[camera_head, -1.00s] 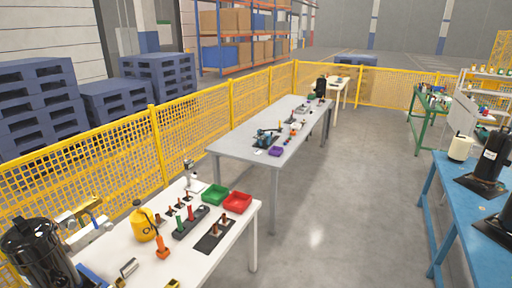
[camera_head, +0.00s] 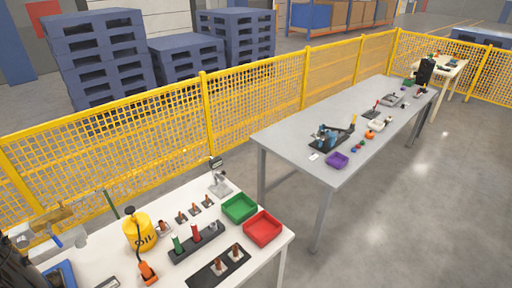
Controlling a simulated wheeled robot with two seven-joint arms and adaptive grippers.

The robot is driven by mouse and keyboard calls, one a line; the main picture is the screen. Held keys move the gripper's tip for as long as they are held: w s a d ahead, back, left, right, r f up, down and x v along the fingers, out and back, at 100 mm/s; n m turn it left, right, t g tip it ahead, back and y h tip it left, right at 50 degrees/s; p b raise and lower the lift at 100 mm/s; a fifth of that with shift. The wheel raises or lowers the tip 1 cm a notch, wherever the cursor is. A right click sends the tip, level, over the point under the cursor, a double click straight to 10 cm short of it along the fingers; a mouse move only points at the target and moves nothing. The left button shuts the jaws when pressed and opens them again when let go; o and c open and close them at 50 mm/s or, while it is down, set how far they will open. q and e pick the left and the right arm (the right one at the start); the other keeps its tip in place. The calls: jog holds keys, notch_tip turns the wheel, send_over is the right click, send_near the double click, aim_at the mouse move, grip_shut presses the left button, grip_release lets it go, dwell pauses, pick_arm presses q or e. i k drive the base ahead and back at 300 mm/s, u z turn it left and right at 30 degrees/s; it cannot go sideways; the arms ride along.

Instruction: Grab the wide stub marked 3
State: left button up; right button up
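Several copper-coloured stubs stand on the white table (camera_head: 268,262) at the lower left. Three stubs in a row, a left one (camera_head: 181,217), a middle one (camera_head: 194,210) and a right one (camera_head: 208,201), stand on small dark bases. Two more stubs, a nearer one (camera_head: 218,265) and a farther one (camera_head: 235,252), stand with pale bases on a dark plate (camera_head: 204,278). The markings are too small to read, so I cannot tell which stub is marked 3. Neither of my grippers is in view.
A dark rack (camera_head: 181,255) holds a green and a red cylinder. A green bin (camera_head: 240,208), a red bin (camera_head: 262,228), a yellow oil can (camera_head: 138,232) and a grey stand (camera_head: 219,184) surround the stubs. A grey table (camera_head: 285,128) stands beyond; yellow mesh fence (camera_head: 150,150) runs behind.

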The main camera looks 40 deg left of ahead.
aim_at(163, 228)
jog(key=i, duration=2)
jog(key=u, duration=4.3)
jog(key=i, duration=1)
